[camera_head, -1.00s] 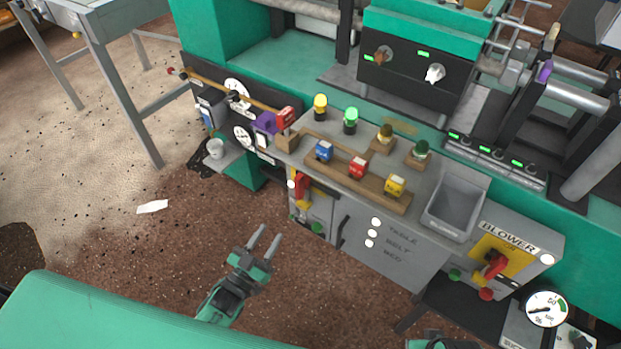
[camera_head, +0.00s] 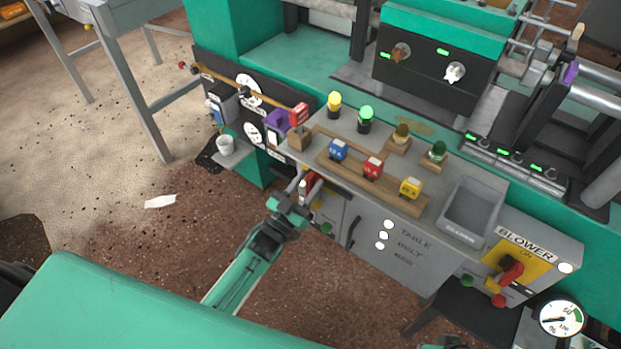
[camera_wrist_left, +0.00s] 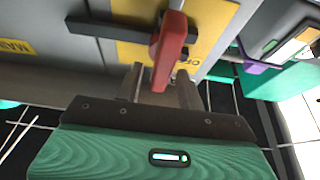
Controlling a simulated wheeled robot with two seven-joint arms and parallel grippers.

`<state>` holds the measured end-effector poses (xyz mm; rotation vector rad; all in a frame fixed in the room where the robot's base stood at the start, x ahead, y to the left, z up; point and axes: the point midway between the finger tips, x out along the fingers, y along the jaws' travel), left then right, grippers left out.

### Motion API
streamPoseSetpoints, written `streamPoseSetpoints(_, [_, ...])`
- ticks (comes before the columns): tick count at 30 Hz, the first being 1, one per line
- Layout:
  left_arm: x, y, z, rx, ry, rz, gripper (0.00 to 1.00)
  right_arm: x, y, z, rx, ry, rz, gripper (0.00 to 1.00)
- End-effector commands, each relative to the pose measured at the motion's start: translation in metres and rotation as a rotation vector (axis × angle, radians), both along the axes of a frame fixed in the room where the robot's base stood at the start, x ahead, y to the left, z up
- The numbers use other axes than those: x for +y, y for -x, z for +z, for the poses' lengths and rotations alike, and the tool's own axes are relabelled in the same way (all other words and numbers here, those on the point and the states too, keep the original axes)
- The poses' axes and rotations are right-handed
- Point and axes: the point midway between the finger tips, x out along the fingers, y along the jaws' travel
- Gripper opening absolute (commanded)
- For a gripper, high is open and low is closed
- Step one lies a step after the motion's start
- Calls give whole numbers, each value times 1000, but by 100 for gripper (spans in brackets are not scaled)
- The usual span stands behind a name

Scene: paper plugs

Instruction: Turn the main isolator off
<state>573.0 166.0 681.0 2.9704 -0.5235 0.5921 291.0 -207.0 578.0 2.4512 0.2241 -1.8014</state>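The main isolator is a red handle on a yellow plate at the left end of the grey console front. In the head view the red handle (camera_head: 308,182) is partly covered by my left gripper (camera_head: 297,190). In the left wrist view the red handle (camera_wrist_left: 170,48) points down between my two fingertips (camera_wrist_left: 160,88), with a gap visible on each side. The gripper is open around its lower end. The yellow plate (camera_wrist_left: 204,40) carries lettering partly hidden by the handle. Only a sliver of my right arm shows at the bottom edge; its gripper is out of view.
A dark bar (camera_wrist_left: 110,27) sticks out beside the handle. A green button (camera_head: 327,229) is just below right. The blower switch (camera_head: 510,270), also red on yellow, is at the console's far right. A small shelf with a white cup (camera_head: 225,145) is left.

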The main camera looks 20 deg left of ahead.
Motion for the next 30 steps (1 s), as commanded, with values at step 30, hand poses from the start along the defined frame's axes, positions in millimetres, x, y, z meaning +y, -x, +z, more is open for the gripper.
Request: streamPoseSetpoints(30, [-4, -13, 6, 6, 14, 0, 0, 0, -1, 0, 1, 0, 0, 36])
